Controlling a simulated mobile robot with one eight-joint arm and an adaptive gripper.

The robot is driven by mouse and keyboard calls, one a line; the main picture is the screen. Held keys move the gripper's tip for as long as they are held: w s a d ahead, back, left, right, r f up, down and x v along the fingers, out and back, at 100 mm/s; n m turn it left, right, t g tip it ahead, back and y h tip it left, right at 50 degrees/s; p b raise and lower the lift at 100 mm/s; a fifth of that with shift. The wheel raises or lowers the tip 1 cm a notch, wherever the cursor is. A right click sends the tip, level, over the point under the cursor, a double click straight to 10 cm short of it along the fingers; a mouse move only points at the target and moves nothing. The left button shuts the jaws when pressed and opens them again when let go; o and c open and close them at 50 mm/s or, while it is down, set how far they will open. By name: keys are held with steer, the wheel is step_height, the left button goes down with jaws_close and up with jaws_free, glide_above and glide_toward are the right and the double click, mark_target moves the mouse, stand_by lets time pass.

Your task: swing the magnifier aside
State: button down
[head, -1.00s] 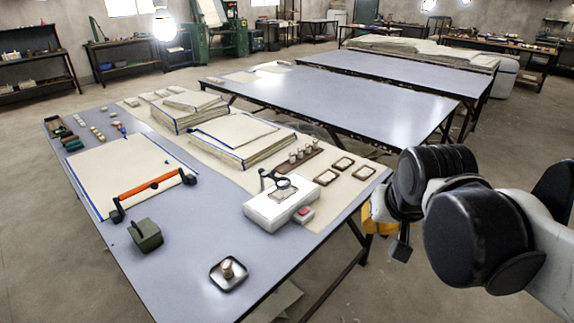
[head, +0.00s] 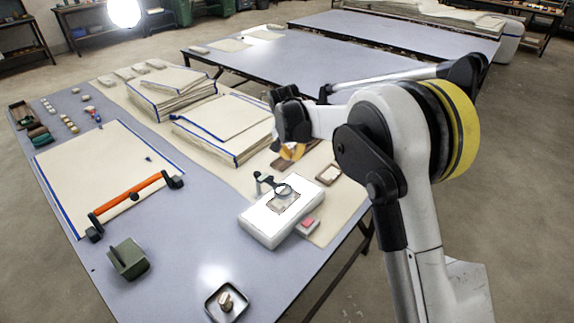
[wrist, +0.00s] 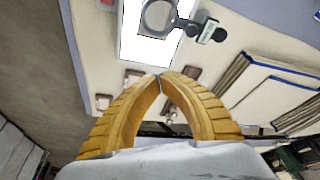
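The magnifier (head: 283,191) is a round dark-rimmed lens on a short black arm. It stands over the lit white top of a light box (head: 259,228), with a small framed piece under the lens. In the wrist view the magnifier (wrist: 185,22) shows at the top, its lens over the bright panel (wrist: 142,48) and its black mount to the right. My gripper (wrist: 160,77) has its yellow fingertips together with nothing between them. In the head view my gripper (head: 291,153) is partly hidden by my arm; it is above the table behind the light box, apart from the magnifier.
Sheet stacks (head: 225,125) lie behind the light box. A framed tile (head: 328,174) lies to its right. Bare tabletop (head: 185,225) lies left of the box.

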mark_target(272, 181)
steer(key=shift+w+a+f, duration=0.6)
steer(key=shift+w+f, duration=0.15)
steer(key=shift+w, duration=0.05)
steer(key=b+x, duration=0.1)
steer(key=x, duration=0.2)
steer(key=b+x, duration=0.1)
steer(key=x, duration=0.3)
steer(key=b+x, duration=0.2)
steer(key=x, duration=0.1)
steer(key=shift+s+f, duration=0.25)
steer(key=shift+f, duration=0.05)
steer(key=s, duration=0.2)
steer(key=s+b, duration=0.1)
steer(key=shift+s+a+r, duration=0.25)
steer(key=shift+s+a, duration=0.1)
steer(key=shift+a, duration=0.05)
